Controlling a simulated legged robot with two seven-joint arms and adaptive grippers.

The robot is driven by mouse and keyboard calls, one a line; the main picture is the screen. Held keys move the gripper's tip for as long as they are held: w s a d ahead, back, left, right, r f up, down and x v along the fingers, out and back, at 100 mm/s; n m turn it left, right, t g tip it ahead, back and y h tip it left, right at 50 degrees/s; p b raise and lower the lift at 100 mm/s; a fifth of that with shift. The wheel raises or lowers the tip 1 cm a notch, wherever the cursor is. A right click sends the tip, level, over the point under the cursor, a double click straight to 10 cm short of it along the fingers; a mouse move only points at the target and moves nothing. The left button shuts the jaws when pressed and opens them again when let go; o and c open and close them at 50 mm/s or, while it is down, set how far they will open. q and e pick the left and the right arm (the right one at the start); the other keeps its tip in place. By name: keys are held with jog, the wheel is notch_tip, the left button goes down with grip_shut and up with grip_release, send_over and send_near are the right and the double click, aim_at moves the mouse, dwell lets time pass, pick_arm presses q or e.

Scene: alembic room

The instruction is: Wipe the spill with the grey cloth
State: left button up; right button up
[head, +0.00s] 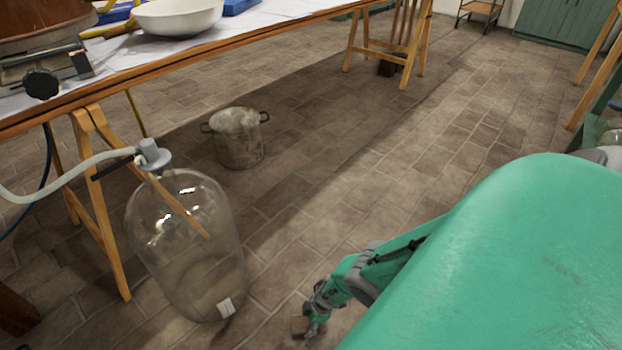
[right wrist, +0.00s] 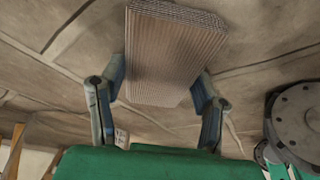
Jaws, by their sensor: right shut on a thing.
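My right gripper (head: 312,325) is low over the tiled floor, at the bottom centre of the head view. I cannot tell whether the cloth touches the floor. I cannot make out the spill in either view. My left gripper is not in view.
A large glass carboy (head: 190,250) with a hose stands on the floor left of the right gripper. A metal pot (head: 238,138) stands behind it. A trestle table (head: 200,60) with a white bowl (head: 178,16) runs along the upper left. The floor (head: 340,150) in the middle is clear.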

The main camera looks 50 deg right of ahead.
aim_at(293, 341)
jog(key=shift+s+a+f, duration=0.1)
jog(key=shift+s+a, duration=0.05)
jog(key=shift+a, duration=1.45)
jog(key=shift+s+a+f, duration=0.1)
jog(key=shift+s+a, duration=0.05)
jog(key=shift+a, duration=1.4)
jog(key=shift+s+a, duration=0.15)
jog(key=shift+a, duration=1.5)
jog(key=shift+a+r, duration=0.15)
jog(key=shift+a, duration=1.8)
jog(key=shift+s+a, duration=0.1)
jog(key=shift+a, duration=1.45)
jog(key=shift+s+a, duration=0.1)
jog(key=shift+a, duration=2.05)
notch_tip(293, 341, up, 6)
jog(key=p, duration=0.5)
jog(key=shift+p, duration=0.35)
